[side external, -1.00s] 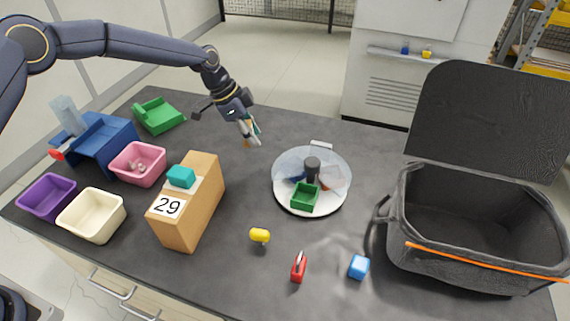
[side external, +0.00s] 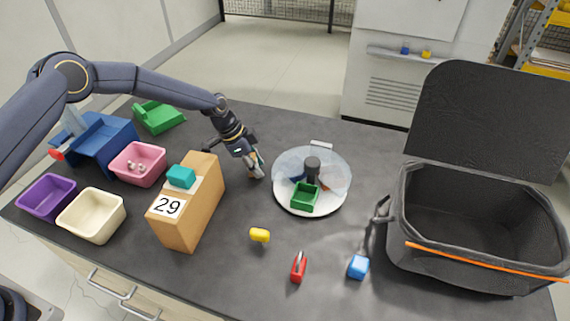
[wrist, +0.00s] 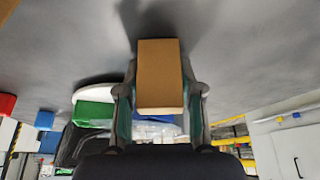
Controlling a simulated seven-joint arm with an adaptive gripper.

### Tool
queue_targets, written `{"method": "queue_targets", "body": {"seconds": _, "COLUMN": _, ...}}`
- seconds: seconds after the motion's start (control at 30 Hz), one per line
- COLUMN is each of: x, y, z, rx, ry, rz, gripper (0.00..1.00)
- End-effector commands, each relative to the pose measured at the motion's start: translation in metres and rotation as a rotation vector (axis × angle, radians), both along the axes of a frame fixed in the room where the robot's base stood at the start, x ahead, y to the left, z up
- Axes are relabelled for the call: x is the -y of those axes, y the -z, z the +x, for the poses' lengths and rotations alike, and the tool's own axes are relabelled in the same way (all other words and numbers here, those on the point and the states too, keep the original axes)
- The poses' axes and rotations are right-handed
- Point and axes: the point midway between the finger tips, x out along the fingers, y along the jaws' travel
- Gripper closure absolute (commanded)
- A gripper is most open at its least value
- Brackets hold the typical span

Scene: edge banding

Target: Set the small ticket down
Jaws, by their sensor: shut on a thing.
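My gripper (side external: 256,170) is low over the dark table, between the wooden block and the round white tray. In the wrist view my gripper (wrist: 160,92) is shut on a small tan rectangular piece (wrist: 160,72), which sits between both fingers. I take this piece to be the small ticket; no print shows on the face I see. In the side view the fingers mostly hide it, and I cannot tell whether it touches the table.
A wooden block (side external: 205,205) with a "29" card (side external: 168,206) and a teal cube (side external: 181,177) stands left. The round tray (side external: 293,208) with a clear cover is close right. A yellow piece (side external: 260,235) lies in front. An open black bag (side external: 470,270) stands far right.

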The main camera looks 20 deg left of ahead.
Motion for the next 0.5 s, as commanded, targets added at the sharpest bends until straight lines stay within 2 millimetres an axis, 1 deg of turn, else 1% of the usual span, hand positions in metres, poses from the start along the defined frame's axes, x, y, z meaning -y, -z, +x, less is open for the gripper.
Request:
{"method": "queue_targets", "body": {"seconds": 0.07, "x": 0.0000, "y": 0.0024, "z": -0.0002, "rx": -0.001, "ry": 0.000, "rz": 0.000, "gripper": 0.85}}
{"method": "queue_targets", "body": {"seconds": 0.1, "x": -0.0001, "y": 0.0031, "z": -0.0001, "rx": -0.001, "ry": 0.000, "rz": 0.000, "gripper": 0.63}}
{"method": "queue_targets", "body": {"seconds": 0.33, "x": -0.0002, "y": 0.0025, "z": -0.0001, "rx": 0.000, "ry": 0.000, "rz": 0.000, "gripper": 0.39}}
{"method": "queue_targets", "body": {"seconds": 0.5, "x": -0.0001, "y": 0.0023, "z": 0.0000, "rx": 0.000, "ry": 0.000, "rz": 0.000, "gripper": 0.39}}
